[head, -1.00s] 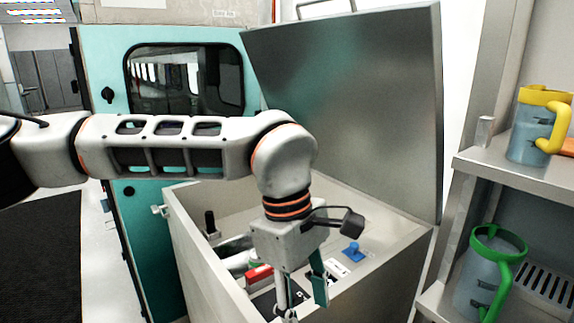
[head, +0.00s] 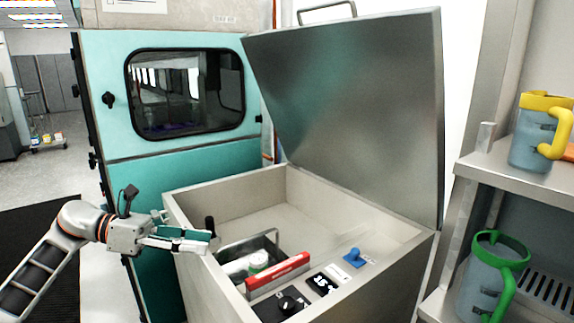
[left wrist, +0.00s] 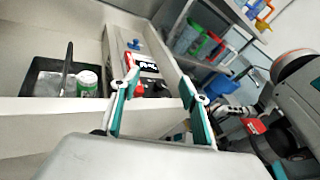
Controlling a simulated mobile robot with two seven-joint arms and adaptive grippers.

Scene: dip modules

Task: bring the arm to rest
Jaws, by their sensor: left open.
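My left arm comes in low from the left in the head view. Its left gripper (head: 190,240) points right, just outside the left wall of the open metal bath (head: 330,215). Its jaws are apart and hold nothing. In the left wrist view the two teal fingers (left wrist: 158,95) stand apart with nothing between them.
The bath's lid (head: 350,110) is raised. Yellow-rimmed (head: 535,145) and green-rimmed (head: 487,280) jugs stand on right-hand shelves. The floor at left has a black mat (head: 50,230).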

